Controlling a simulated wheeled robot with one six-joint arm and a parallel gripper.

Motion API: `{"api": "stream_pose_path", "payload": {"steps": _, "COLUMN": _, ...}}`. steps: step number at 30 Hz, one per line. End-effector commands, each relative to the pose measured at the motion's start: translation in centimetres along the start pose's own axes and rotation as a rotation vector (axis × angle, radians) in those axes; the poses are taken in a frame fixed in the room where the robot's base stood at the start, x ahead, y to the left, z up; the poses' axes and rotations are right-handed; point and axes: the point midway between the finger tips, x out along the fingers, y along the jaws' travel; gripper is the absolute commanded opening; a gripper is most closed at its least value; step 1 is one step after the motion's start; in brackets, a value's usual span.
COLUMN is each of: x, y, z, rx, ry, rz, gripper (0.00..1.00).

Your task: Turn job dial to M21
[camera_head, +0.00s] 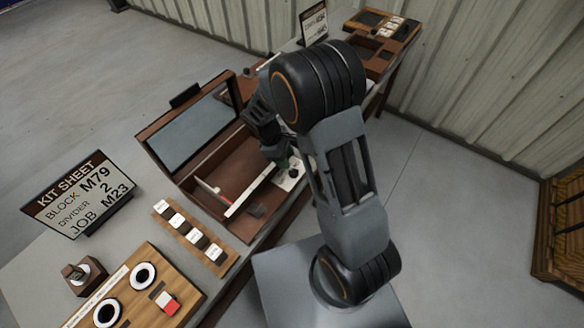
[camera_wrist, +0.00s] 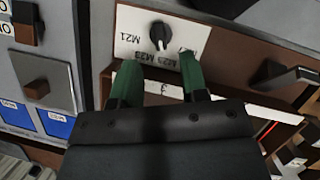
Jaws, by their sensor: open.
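The job dial (camera_wrist: 160,34) is a small black knob on a white plate (camera_wrist: 128,44). Labels around it read M21, M23 and another partly hidden by a finger; they appear upside down in the wrist view. I cannot tell surely which label the knob points at. My gripper (camera_wrist: 161,80) has two green fingers, spread apart and empty, with the dial beyond their tips between them. In the head view the white plate (camera_head: 291,178) shows at the brown box's right end, next to my gripper (camera_head: 283,160). The kit sheet (camera_head: 82,195) reads block M79, divider 2, job M23.
A brown open box (camera_head: 190,187) with a raised lid (camera_head: 190,125) stands beside the arm. A strip of small labelled blocks (camera_head: 192,236) and a wooden panel with round dials (camera_head: 138,292) lie nearer. A grey plate with a brown knob (camera_wrist: 36,88) is left in the wrist view.

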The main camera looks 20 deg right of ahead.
Motion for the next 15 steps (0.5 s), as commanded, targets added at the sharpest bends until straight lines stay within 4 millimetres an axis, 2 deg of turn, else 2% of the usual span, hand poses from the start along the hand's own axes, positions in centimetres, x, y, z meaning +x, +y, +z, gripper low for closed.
{"api": "stream_pose_path", "payload": {"steps": 6, "x": 3.6, "y": -0.1, "z": 0.1, "rx": 0.001, "ry": -0.002, "rz": -0.004, "gripper": 0.40}}
{"api": "stream_pose_path", "payload": {"steps": 15, "x": 6.0, "y": 0.0, "z": 0.1, "rx": 0.003, "ry": 0.000, "rz": -0.002, "gripper": 0.40}}
